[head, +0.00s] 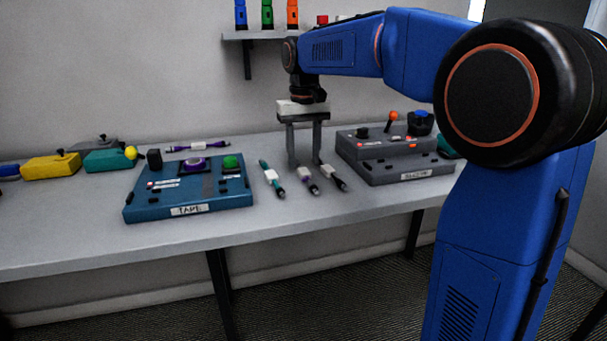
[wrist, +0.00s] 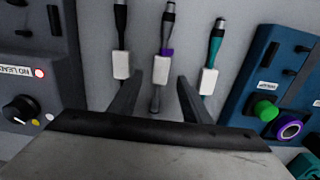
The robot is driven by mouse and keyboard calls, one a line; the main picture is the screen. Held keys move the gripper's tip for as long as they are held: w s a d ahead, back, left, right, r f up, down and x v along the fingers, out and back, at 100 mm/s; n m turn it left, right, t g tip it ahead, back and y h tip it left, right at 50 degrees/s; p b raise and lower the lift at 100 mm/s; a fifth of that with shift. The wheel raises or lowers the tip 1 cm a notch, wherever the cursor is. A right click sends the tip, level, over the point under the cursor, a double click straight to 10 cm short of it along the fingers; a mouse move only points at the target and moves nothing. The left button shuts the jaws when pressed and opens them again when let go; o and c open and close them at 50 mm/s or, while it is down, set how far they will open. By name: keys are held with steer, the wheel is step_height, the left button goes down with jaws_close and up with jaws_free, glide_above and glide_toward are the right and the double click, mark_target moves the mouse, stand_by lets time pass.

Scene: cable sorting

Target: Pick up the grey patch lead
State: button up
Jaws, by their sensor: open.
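The grey patch lead (wrist: 165,38) has a dark connector tip, a purple band and a white label. It lies on the bench as the middle one of three leads, and also shows in the head view (head: 313,187). A teal lead (head: 265,166) lies to its left there and a black lead (head: 340,184) to its right. My gripper (head: 305,163) is open and points down over the row. In the wrist view its fingers (wrist: 157,80) stand on either side of the grey lead, with its white label between them. No contact shows.
A blue box labelled TAPE (head: 205,197) stands left of the leads, and a grey box (head: 400,165) stands right. A purple lead (head: 215,145) lies behind the blue box. Yellow (head: 50,168) and teal (head: 103,161) pedals sit farther left. The bench's front strip (head: 320,207) is clear.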

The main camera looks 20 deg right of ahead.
steer(key=shift+f, duration=1.4)
jaws_close()
steer(key=shift+r, duration=0.15)
